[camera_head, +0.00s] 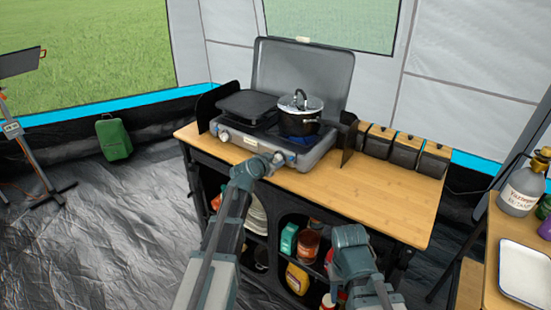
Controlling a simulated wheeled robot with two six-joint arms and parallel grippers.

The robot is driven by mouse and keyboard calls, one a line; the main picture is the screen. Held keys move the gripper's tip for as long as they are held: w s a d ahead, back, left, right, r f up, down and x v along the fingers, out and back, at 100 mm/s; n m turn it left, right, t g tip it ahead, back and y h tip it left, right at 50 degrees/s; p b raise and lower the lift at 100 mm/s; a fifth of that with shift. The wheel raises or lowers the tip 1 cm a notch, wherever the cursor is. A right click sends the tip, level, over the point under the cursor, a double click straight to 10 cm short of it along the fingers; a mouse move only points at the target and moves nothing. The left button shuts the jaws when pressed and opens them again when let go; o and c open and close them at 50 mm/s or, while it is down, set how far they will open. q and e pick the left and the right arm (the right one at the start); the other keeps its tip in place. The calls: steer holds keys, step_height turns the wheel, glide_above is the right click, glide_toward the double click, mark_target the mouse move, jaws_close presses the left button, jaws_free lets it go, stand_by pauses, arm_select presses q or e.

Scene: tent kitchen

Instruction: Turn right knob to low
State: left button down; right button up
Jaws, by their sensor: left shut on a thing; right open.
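The grey camping stove (318,155) stands on the wooden counter with its lid raised. Its left knob (224,136) shows on the front panel. The right knob (290,158) is at the right of the panel, mostly hidden by my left gripper (277,160), which is shut on it. The knob's exact setting cannot be read. A black pot with a glass lid (300,117) sits on the right burner, with a blue glow under it. My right gripper (349,237) is open, low in front of the counter's shelves, apart from the stove.
A dark griddle (246,106) covers the left burner. Several dark canisters with wooden lids (405,150) line the counter's back right. The counter (375,200) is bare right of the stove. A side table with a white tray (525,271) stands at right.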

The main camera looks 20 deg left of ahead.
arm_select(q)
steer(key=shift+a+n+g+h, duration=0.2)
steer(key=shift+n+g+h, duration=0.3)
steer(key=shift+n+h, duration=0.6)
steer(key=n+h, duration=0.2)
steer(key=shift+a+f+n+g, duration=0.1)
steer(key=shift+n+g, duration=0.2)
steer(key=c, duration=0.7)
jaws_free()
steer(key=p+v, duration=0.5)
steer(key=v, duration=0.9)
steer(key=shift+w+p, duration=0.15)
steer(key=shift+p, duration=0.25)
